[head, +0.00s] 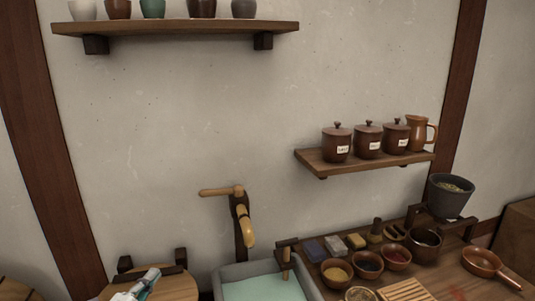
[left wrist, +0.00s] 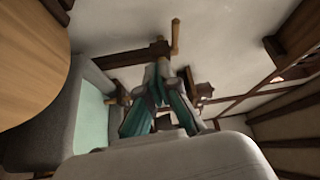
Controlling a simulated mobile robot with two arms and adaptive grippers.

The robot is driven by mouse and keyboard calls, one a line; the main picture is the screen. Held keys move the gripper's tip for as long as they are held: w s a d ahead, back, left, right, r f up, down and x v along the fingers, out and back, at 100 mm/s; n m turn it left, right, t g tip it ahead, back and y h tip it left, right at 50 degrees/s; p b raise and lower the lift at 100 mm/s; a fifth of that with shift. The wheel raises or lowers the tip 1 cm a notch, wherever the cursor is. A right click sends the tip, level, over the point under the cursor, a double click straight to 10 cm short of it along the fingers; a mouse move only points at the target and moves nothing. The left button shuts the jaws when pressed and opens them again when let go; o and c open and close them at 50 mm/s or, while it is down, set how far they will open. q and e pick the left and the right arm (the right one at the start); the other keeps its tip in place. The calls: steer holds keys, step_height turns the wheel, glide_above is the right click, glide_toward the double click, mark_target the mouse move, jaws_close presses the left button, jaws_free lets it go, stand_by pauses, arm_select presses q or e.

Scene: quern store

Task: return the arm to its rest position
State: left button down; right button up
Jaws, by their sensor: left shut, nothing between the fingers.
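My left gripper (head: 150,276) shows at the bottom left of the head view, in front of a round wooden top (head: 178,288). It is shut and empty. In the left wrist view its white and teal fingers (left wrist: 164,72) come together near the middle of the picture. Most of my left arm lies below the edge of the head view. My right gripper shows in neither view.
A stone basin (head: 216,285) with pale green content and a wooden tap (head: 242,215) are right of the gripper. A worktop with bowls (head: 337,272) and a grey pot (head: 450,195) lies further right. A lower shelf (head: 365,162) holds lidded jars; an upper shelf (head: 180,28) holds cups.

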arm_select(q)
steer(key=s+d+f+n+g+y, duration=0.3)
steer(key=s+f+n+g+y, duration=0.3)
steer(key=s+f+n, duration=0.8)
steer(key=s+d+f+n+g+h, duration=0.15)
steer(key=s+g, duration=0.25)
steer(key=s, duration=0.6)
steer(key=s+d+n+g, duration=0.2)
steer(key=s+d+g, duration=0.15)
steer(key=s, duration=0.65)
step_height(320, 180, down, 27)
steer(key=s+g, duration=0.2)
steer(key=s+a+f+g, duration=0.1)
steer(key=s+a+f, duration=0.2)
steer(key=s+f, duration=1.2)
steer(key=shift+s+a, duration=0.15)
steer(key=shift+s, duration=0.7)
steer(key=shift+f+m+g, duration=0.1)
steer(key=shift+m+g, duration=0.15)
